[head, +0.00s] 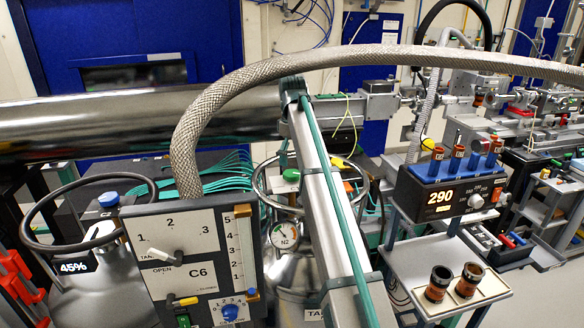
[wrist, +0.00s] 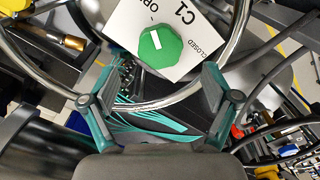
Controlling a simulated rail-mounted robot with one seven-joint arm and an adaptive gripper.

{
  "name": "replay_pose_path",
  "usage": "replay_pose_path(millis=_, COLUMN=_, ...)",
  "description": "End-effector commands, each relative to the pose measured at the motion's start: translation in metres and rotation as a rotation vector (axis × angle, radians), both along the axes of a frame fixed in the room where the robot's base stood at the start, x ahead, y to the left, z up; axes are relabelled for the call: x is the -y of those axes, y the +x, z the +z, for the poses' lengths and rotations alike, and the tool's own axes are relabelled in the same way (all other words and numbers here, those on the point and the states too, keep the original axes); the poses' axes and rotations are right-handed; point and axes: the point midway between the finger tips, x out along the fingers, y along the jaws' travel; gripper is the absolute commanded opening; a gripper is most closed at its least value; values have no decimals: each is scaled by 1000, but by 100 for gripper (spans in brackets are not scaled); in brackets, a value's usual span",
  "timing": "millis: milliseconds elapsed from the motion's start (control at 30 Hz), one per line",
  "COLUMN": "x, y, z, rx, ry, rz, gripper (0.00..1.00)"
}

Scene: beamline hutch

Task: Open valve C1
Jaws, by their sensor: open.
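Valve C1 is a green eight-sided knob (wrist: 160,50) with a white mark, on a white plate (wrist: 190,22) lettered C1, OPEN and CLOSED. I cannot tell for sure which word the mark points to. A steel ring curves around the plate. My gripper (wrist: 157,80) is open and empty in the wrist view, its two teal-and-grey fingers spread wide on either side below the knob. Neither finger visibly touches it. In the head view a green knob (head: 291,176) sits inside a ring on a silver vessel; its label cannot be read there. I cannot make out my gripper in the head view.
The steel ring (wrist: 120,100) passes close to the fingers. In the head view, a C6 panel (head: 185,260) stands left of the N2 gauge (head: 284,236). A braided hose (head: 330,58) arches overhead, and a controller reading 290 (head: 447,192) stands right.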

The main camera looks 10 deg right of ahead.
Motion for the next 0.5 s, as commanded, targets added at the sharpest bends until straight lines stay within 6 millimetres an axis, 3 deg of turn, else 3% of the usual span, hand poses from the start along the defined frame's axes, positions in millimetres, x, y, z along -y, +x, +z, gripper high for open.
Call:
replay_pose_path(millis=200, x=0, y=1, z=41, rx=1, ry=0, rz=0, gripper=87)
replay_pose_path(millis=500, x=0, y=1, z=65, rx=9, ry=-1, rz=0, gripper=87)
